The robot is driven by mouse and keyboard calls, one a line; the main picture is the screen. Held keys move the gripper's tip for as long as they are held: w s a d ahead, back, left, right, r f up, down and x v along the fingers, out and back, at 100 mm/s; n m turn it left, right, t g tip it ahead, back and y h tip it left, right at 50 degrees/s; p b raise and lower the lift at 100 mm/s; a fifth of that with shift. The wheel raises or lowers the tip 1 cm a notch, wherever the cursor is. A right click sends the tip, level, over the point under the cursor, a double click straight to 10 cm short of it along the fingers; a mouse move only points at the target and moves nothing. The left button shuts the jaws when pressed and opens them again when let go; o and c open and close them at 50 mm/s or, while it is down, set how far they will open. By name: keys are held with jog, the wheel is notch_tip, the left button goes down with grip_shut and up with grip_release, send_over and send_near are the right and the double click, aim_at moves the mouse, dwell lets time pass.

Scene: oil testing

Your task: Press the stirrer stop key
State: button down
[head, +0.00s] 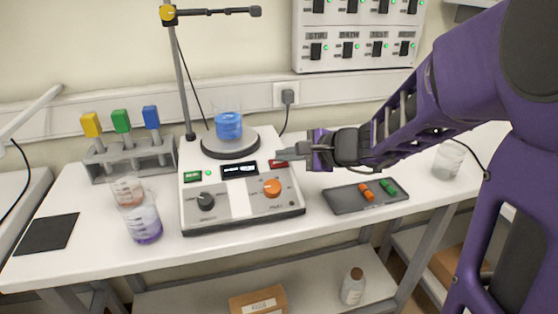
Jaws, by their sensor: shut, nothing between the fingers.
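The stirrer (243,205) stands on the bench, with a beaker of blue liquid (228,125) on its round dark plate (230,149). Its front panel has a green key (192,176) at left, a dark lit display (240,170) in the middle and a red key (278,163) at right. A black knob (205,199) and an orange knob (272,187) sit below. My gripper (280,154) is shut and empty. It reaches in from the right, with its tips just above the red key in the picture. I cannot tell whether they touch it.
A rack with yellow, green and blue-topped items (134,160) stands behind at left. Two beakers, one with purple liquid (144,222), stand left of the stirrer. A grey tray (342,199) with orange and green pieces lies at right. A stand pole (184,85) rises behind the stirrer.

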jog(key=shift+w+f, duration=0.1)
jog(key=shift+f, duration=0.3)
dwell(0.4)
dwell(0.4)
jog(key=shift+s+r+p, duration=0.25)
jog(key=shift+r+p, duration=0.15)
jog(key=shift+r, duration=0.35)
jog(key=r+p, duration=0.1)
jog(key=s+r+p, duration=0.1)
jog(key=r, duration=0.1)
jog(key=r+p, duration=0.1)
jog(key=shift+s+d+r, duration=0.3)
jog(key=shift+s+r, duration=0.05)
jog(key=shift+r, duration=0.05)
dwell(0.3)
